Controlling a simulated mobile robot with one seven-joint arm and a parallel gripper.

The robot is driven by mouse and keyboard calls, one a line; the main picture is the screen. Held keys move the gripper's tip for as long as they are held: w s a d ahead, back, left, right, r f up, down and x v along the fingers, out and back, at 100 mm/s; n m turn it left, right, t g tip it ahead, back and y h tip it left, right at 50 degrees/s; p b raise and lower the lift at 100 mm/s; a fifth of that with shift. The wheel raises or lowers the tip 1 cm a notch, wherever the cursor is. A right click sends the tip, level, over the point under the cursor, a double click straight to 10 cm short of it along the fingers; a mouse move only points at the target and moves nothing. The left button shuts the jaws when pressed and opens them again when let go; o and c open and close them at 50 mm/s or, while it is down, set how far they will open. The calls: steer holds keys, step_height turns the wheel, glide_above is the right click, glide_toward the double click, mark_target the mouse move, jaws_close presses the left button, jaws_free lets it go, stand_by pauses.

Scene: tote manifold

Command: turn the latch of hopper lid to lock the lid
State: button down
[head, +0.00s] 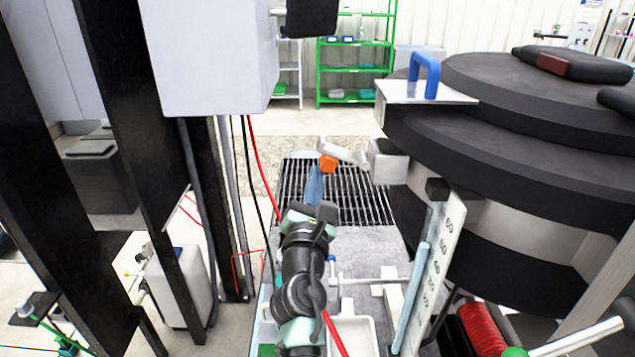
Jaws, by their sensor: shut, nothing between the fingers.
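The hopper (510,215) is a large dark drum at the right, with a black round lid (530,85) on top. A silver latch (345,152) with an orange tip (328,163) sticks out to the left from a metal block (388,162) on the hopper's side. My arm reaches up from the bottom centre. My gripper (315,180) is shut and empty, its bluish end just left of and below the orange tip. I cannot tell whether they touch. The fingertips are small and partly hidden.
A blue handle (425,75) on a pale plate juts from the lid's left edge. A white box (205,55) and black posts (140,150) stand at the left. A red cable hangs near my arm.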

step_height(320, 180, up, 10)
steer(key=d+m+g+h+p, duration=0.2)
steer(key=m+p, duration=0.7)
steer(key=m, duration=0.5)
steer(key=shift+d+f+g, duration=0.25)
steer(key=shift+d+g, duration=0.15)
steer(key=shift+d, duration=0.05)
steer(key=shift+m, duration=0.3)
